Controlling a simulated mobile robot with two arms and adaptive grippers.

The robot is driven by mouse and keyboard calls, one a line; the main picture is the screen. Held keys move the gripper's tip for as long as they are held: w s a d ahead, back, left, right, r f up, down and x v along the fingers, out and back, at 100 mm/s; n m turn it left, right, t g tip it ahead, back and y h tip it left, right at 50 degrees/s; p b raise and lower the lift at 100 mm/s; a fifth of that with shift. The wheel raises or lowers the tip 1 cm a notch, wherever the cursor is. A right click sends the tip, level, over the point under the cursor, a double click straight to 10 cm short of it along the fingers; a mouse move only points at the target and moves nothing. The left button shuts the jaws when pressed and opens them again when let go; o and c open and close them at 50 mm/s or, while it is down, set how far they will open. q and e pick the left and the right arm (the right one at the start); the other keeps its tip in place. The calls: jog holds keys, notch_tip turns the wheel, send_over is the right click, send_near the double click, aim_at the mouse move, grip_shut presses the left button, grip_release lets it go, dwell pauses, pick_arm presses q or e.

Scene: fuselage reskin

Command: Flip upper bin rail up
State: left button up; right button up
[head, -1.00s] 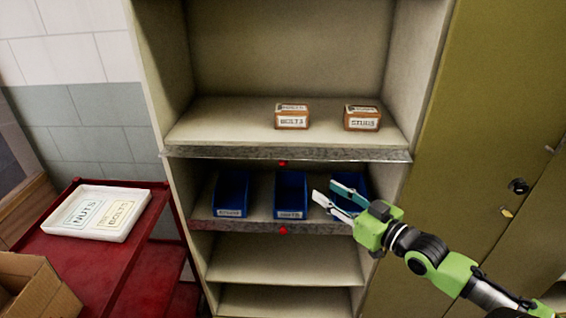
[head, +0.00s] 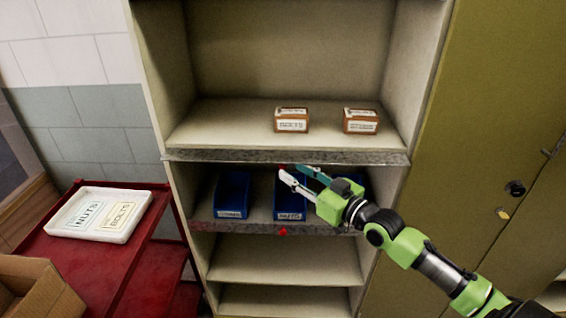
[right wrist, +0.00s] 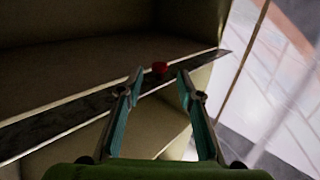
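The upper bin rail (head: 220,157) is a grey metal strip along the front edge of the upper shelf, hanging down from it. Its red knob (head: 283,167) is partly hidden by my right gripper (head: 297,175) in the head view. My left gripper is in neither view.
Two brown boxes (head: 292,120) (head: 361,121) sit on the upper shelf. Blue bins (head: 232,194) stand on the shelf below, behind a lower rail (head: 240,227) with its own red knob (head: 283,232). A red cart (head: 95,262) with a white tray (head: 139,220) stands left.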

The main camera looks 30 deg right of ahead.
aim_at(286, 167)
jog(key=shift+p+x, duration=0.4)
jog(key=shift+x, duration=2.2)
grip_shut()
